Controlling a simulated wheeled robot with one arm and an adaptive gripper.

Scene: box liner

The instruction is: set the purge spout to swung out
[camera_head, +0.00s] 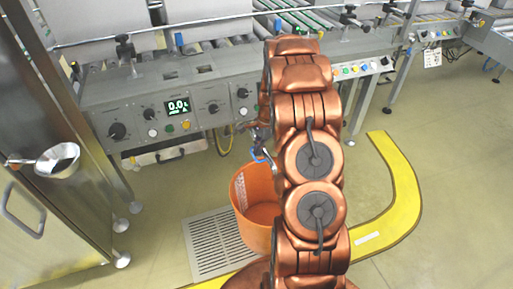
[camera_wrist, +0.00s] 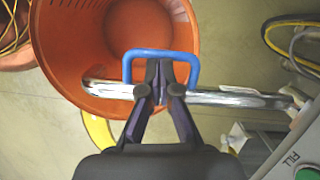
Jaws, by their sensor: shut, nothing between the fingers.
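The purge spout is a shiny chrome pipe (camera_wrist: 240,98) with a blue loop handle (camera_wrist: 127,68). In the wrist view it runs from the machine side at right to a free end at left, over the orange bucket (camera_wrist: 60,40). My gripper (camera_wrist: 161,92) is shut and empty, its fingertips at the pipe inside the outline of the blue loop. Whether they touch the loop or pipe I cannot tell. In the head view the blue handle (camera_head: 262,155) shows beside my arm, above the orange bucket (camera_head: 254,226); my arm hides part of the spout.
The grey machine front (camera_head: 150,92) carries knobs, buttons and a lit display (camera_head: 177,106). A floor grate (camera_head: 210,248) lies left of the bucket. A steel cabinet with a pan (camera_head: 58,160) stands at left. A yellow floor strip (camera_head: 405,190) curves at right, with open floor beyond.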

